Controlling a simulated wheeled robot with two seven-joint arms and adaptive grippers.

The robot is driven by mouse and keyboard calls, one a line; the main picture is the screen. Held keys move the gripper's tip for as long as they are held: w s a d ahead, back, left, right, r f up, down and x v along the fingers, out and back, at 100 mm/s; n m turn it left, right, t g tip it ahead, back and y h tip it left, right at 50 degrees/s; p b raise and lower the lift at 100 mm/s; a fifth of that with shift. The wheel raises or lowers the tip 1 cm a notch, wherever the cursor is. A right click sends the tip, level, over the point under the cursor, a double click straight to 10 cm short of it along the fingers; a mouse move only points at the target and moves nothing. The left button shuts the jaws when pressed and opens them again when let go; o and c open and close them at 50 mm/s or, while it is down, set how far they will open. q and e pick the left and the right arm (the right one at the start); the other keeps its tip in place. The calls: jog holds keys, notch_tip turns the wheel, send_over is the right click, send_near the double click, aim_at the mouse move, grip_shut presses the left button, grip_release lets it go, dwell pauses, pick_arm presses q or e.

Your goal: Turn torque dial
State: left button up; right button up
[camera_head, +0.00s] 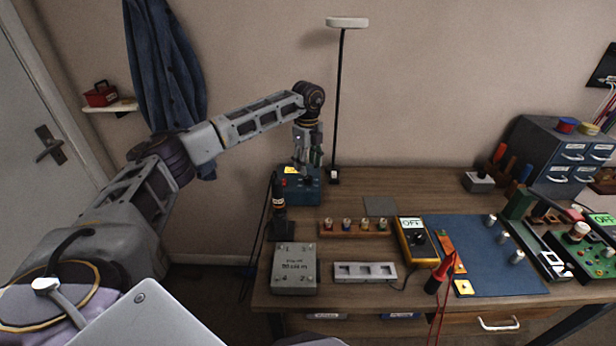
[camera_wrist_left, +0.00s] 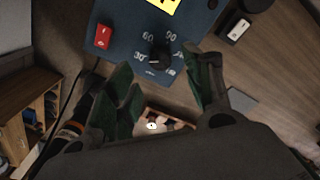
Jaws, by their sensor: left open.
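A blue box (camera_head: 300,190) stands at the back left of the bench. In the left wrist view its top carries a black dial (camera_wrist_left: 159,60) with white numbers around it, 60 and 90 among them. My left gripper (camera_head: 308,161) hangs fingers down just over this box. In the left wrist view the gripper (camera_wrist_left: 157,72) is open, its green-padded fingers apart on either side of the dial, which looks clear of both. The dial is too small to tell in the head view. My right gripper is in neither view.
The box also bears a red switch (camera_wrist_left: 103,37) and a yellow label (camera_wrist_left: 163,5). A black upright tool (camera_head: 278,205) stands in front, near a grey block (camera_head: 295,270). A lamp pole (camera_head: 338,100) rises just behind. A yellow meter (camera_head: 415,243) and blue mat (camera_head: 490,255) lie rightward.

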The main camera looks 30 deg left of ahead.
aim_at(308, 177)
pick_arm(q)
jog(key=shift+f, duration=2.75)
jog(key=c, duration=1.1)
jog(key=shift+o, duration=0.2)
